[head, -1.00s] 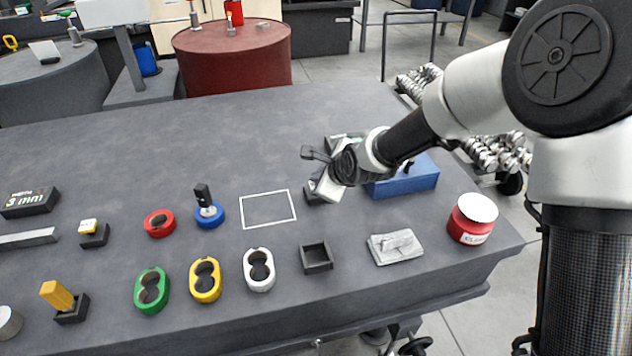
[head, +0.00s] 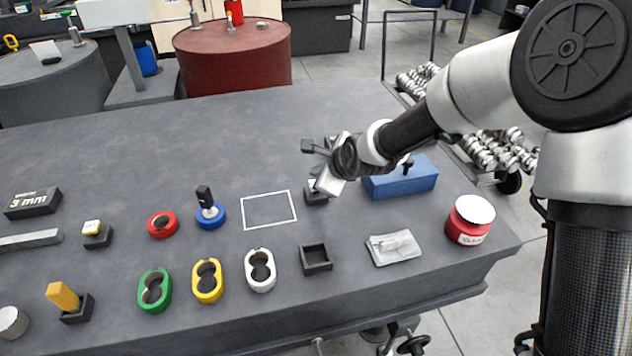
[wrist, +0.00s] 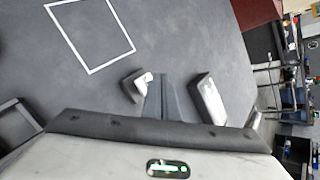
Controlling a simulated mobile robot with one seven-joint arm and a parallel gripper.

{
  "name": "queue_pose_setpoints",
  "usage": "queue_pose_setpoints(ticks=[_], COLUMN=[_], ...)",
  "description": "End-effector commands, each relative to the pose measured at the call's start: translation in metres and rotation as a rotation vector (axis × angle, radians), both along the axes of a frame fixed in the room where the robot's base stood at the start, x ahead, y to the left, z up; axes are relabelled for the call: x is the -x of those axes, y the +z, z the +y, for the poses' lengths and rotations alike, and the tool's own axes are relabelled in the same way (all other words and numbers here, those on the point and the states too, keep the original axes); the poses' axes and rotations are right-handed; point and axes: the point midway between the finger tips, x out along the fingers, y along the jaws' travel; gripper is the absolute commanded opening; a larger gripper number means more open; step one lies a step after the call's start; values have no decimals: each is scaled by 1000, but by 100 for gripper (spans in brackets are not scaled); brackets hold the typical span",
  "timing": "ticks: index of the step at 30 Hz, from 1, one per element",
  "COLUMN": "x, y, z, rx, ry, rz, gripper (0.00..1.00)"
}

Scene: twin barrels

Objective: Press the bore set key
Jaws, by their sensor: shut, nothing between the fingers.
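A small dark block with a pale cap (head: 315,197), which looks like a key, stands right of the white outlined square; no label is readable on it. It also shows in the wrist view (wrist: 133,88). My gripper (head: 325,187) is shut and empty, right at this block in the head view and partly covering it. In the wrist view the closed fingers (wrist: 164,85) are just right of the pale cap; I cannot tell whether they touch. A similar small block with a yellow and white cap (head: 95,232) stands far left.
The green (head: 154,291), yellow (head: 207,281) and white (head: 260,271) twin-bore pieces stand in front. The outlined square (head: 268,210) is empty.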

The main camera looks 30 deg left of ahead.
Motion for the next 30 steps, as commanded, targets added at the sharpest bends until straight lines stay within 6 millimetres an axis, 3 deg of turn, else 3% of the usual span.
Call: queue_pose_setpoints(ticks=[12,30], x=[-1,0], y=[44,45], z=[0,0], rx=[-1,0], ry=[-2,-1], rz=[-1,1], gripper=[0,0])
